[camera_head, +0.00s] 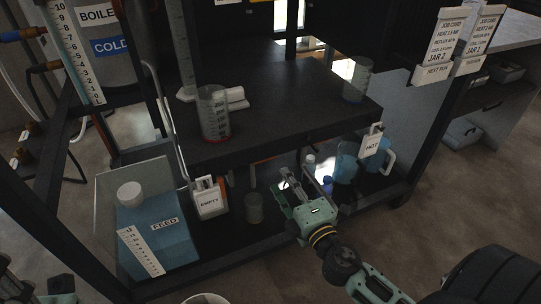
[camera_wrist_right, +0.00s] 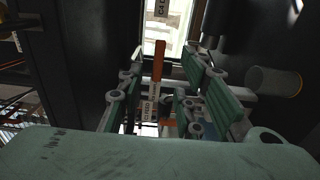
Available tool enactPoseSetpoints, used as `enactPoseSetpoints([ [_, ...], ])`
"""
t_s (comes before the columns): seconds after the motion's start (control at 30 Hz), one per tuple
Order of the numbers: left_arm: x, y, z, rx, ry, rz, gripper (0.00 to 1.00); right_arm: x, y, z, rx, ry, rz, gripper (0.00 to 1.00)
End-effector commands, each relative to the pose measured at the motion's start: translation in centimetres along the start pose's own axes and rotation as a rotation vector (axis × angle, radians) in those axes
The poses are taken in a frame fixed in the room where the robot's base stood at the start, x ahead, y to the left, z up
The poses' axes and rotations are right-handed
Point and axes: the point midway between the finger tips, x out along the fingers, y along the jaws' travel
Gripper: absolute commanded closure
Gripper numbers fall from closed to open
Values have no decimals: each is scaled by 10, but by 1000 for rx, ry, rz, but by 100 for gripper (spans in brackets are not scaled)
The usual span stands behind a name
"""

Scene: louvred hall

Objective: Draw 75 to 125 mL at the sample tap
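My right gripper (camera_head: 300,183) reaches in low under the front edge of the black bench top. In the right wrist view its green fingers (camera_wrist_right: 160,105) stand apart. An orange lever with a white printed tag (camera_wrist_right: 157,70) shows between or just beyond them; I cannot tell whether they touch it. No sample tap can be made out for certain in the head view. A graduated clear beaker with a red base (camera_head: 214,118) stands on the bench top. At the lower left corner, a grey-green part (camera_head: 60,284) may be my left gripper, mostly cut off.
Blue-tinted jugs (camera_head: 346,162) stand on the lower shelf right of my gripper, by a HOT tag (camera_head: 372,142). An EMPTY box (camera_head: 208,203), a small grey cup (camera_head: 254,209) and a blue FEED tank (camera_head: 170,244) stand left. Another clear vessel (camera_head: 356,82) is at the bench's right corner.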

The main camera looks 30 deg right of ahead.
Motion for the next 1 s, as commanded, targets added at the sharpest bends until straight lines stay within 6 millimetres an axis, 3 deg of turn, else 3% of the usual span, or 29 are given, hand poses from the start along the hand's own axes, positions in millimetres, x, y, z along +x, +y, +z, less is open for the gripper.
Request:
enactPoseSetpoints([
  [0.7,21,0,-3,0,-4,0,60,88,1,1,2,-2,-1,67],
  [1.0,20,0,-3,0,-4,0,60,95,0,1,4,-2,-2,67],
])
